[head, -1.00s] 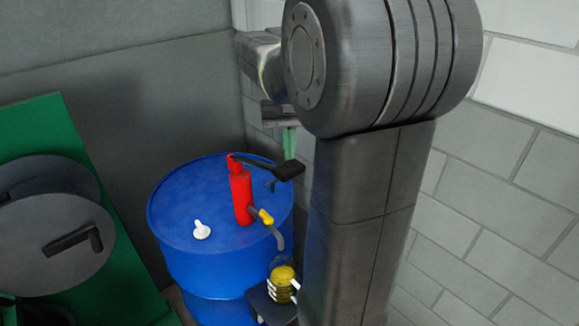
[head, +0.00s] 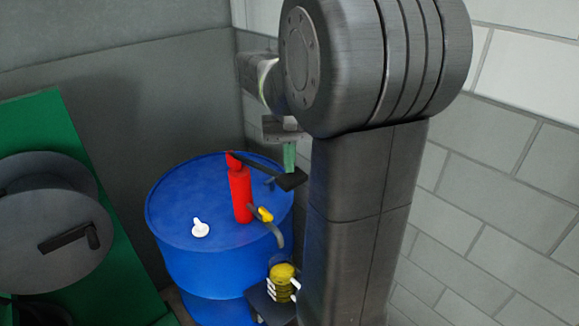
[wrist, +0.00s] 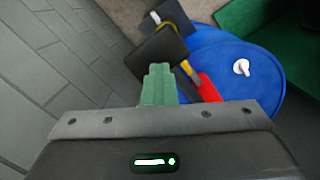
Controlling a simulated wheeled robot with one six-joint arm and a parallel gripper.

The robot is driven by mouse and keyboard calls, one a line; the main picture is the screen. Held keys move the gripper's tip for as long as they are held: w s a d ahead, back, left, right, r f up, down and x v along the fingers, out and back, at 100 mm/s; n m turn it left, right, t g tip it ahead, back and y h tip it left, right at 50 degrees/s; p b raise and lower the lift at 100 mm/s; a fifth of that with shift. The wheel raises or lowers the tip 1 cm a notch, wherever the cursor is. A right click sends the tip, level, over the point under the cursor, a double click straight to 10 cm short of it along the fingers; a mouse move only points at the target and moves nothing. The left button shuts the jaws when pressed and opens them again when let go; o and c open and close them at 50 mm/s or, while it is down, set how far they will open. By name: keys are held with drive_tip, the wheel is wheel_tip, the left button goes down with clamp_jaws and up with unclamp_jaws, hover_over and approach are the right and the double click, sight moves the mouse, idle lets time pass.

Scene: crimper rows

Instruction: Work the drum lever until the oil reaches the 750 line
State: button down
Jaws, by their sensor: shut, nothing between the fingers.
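A red pump (head: 240,195) stands on the blue drum (head: 175,240). Its dark lever ends in a flat black pad (head: 291,180), which slopes down to the right. My gripper (head: 289,166), with green fingers shut and empty, points down at the pad from just above; I cannot tell whether they touch. In the wrist view the fingers (wrist: 158,72) overlap the near edge of the pad (wrist: 157,50). A grey spout with a yellow fitting (head: 265,214) leads down towards a jug of yellow oil (head: 283,272). White marks show on the jug, but I cannot read them or the level.
The jug sits on a small dark stand (head: 266,304) beside the drum. A white cap (head: 200,228) is on the drum top. A green structure with grey discs (head: 45,240) stands at the left. Block walls (head: 500,190) close in behind and at the right.

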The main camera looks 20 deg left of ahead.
drive_tip(key=shift+w+a+r+p, duration=0.1)
drive_tip(key=shift+w+a+p, duration=0.1)
drive_tip(key=shift+p, duration=0.3)
drive_tip(key=w, duration=0.1)
drive_tip(key=p, duration=0.1)
drive_tip(key=w+a, duration=0.1)
drive_tip(key=shift+w+a+r, duration=0.1)
drive_tip(key=shift+w+r, duration=0.2)
drive_tip(key=shift+r, duration=0.15)
wheel_tip(320, 180, up, 14)
drive_tip(key=w, duration=0.1)
drive_tip(key=shift+w+a+f+b, duration=0.15)
drive_tip(key=shift+a+f+b, duration=0.1)
drive_tip(key=shift+a+b, duration=0.1)
idle(0.9)
